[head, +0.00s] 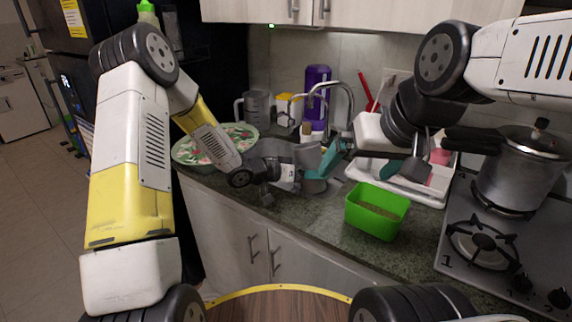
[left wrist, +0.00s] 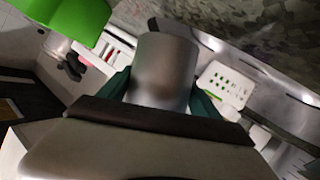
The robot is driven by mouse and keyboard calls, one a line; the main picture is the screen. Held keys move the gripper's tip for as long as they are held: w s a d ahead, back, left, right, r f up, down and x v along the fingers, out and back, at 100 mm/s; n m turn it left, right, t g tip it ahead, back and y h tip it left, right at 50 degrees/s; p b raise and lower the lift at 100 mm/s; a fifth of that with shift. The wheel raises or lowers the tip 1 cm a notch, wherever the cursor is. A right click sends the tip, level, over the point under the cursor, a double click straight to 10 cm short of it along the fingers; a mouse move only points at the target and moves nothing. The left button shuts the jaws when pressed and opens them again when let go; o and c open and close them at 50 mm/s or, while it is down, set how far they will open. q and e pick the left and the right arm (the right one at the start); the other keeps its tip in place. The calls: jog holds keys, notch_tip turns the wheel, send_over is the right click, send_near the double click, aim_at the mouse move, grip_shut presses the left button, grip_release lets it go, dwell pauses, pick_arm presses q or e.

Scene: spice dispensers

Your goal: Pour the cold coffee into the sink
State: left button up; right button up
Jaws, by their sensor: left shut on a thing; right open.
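My left gripper (head: 322,163) is shut on a grey metal cup (left wrist: 165,72), with a teal finger on each side of it in the left wrist view. In the head view the cup (head: 314,186) shows just below the teal fingers, over the sink area in front of the faucet (head: 346,97). The inside of the cup is hidden, so I cannot tell whether it holds coffee. The sink basin is mostly hidden by my left arm and gripper. My right gripper (head: 397,170) is open and empty, above the dish rack to the right of the sink.
A green bin (head: 377,211) stands on the counter right of the sink. A white dish rack (head: 424,194) lies behind it. A pot (head: 519,180) stands on the stove at the right.

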aim_at(308, 156)
pick_arm(q)
jog(key=shift+s+d+r+m+t+y, duration=0.15)
jog(key=shift+s+r+m+t+y, duration=0.15)
jog(key=shift+m, duration=0.4)
jog(key=shift+s+d+r+m+t+y, duration=0.1)
jog(key=shift+r+m+t+y, duration=0.25)
jog(key=shift+m, duration=0.35)
jog(key=shift+r, duration=2.4)
jog(key=w+a+r+n+t+y, duration=0.1)
jog(key=w+a+n+t+y, duration=0.1)
jog(key=a, duration=0.6)
jog(key=w+a+r+n+t+y, duration=0.2)
jog(key=a+n+y, duration=0.3)
jog(key=a, duration=0.4)
jog(key=w+a+r+n+t+y, duration=0.1)
jog(key=w+a+n+t+y, duration=0.1)
jog(key=a, duration=0.6)
jog(key=shift+w+a+r+n+y, duration=0.2)
jog(key=shift+w+a+n+y, duration=0.3)
jog(key=shift+n+y, duration=0.7)
jog(key=shift+w+d+t, duration=0.1)
jog(key=shift+d+t, duration=0.1)
jog(key=shift+t, duration=0.05)
